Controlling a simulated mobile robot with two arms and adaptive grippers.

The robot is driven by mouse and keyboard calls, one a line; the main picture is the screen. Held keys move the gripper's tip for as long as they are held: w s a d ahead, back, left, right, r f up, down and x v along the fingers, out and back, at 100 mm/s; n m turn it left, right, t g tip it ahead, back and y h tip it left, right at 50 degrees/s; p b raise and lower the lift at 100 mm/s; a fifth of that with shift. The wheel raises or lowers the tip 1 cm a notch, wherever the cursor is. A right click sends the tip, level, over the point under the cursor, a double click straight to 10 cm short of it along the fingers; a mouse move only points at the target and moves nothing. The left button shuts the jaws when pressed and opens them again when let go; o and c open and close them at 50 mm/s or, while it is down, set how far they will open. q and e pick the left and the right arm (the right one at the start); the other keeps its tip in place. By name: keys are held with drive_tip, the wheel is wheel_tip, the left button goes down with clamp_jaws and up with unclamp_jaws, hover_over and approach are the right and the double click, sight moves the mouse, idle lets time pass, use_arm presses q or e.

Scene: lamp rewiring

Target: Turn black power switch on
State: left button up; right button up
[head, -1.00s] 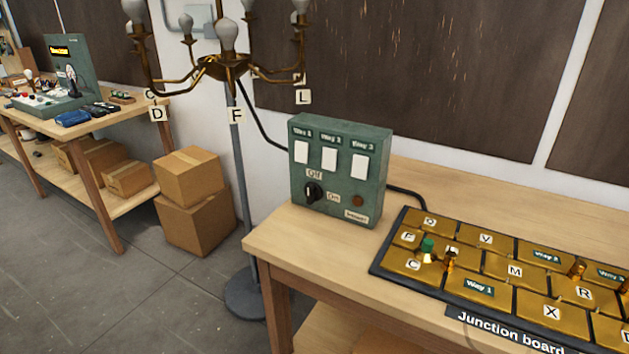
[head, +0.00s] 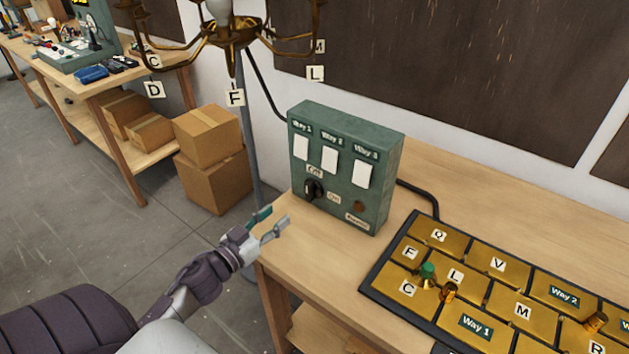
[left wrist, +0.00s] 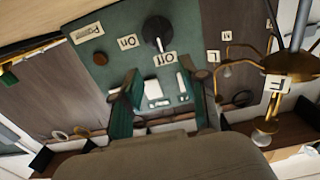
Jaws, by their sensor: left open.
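The black power switch (head: 313,190) is a round knob low on the left of the front of a green control box (head: 376,205). Its pointer is toward the "Off" label above it; the "On" label is to its right. It also shows near the top of the left wrist view (left wrist: 157,32), upside down. My left gripper (head: 273,223) is open and empty over the table's left edge, below and to the left of the switch, apart from it. Its fingers (left wrist: 165,100) show in the left wrist view. My right gripper is out of view.
The box stands on a wooden table (head: 300,245). A junction board (head: 375,277) with gold plates lies to the right. A brass chandelier (head: 232,38) hangs from a stand at upper left. Cardboard boxes (head: 212,185) are stacked on the floor.

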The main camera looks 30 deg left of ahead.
sight(307, 188)
use_arm(q)
drive_tip(key=shift+w+r, duration=0.2)
drive_tip(key=shift+w, duration=0.3)
drive_tip(key=w, duration=0.2)
drive_tip(key=w+p, duration=0.1)
drive_tip(key=w, duration=0.3)
drive_tip(key=shift+d+r+p, duration=0.2)
drive_tip(key=shift+d+p, duration=0.05)
drive_tip(key=shift+p, duration=0.05)
drive_tip(key=w, duration=0.3)
drive_tip(key=shift+d+f, duration=0.1)
drive_tip(key=shift+f, duration=0.05)
drive_tip(key=shift+w, duration=0.65)
drive_tip(key=shift+w+d, duration=0.1)
drive_tip(key=shift+w, duration=0.15)
drive_tip(key=shift+c, duration=0.9)
clamp_jaws()
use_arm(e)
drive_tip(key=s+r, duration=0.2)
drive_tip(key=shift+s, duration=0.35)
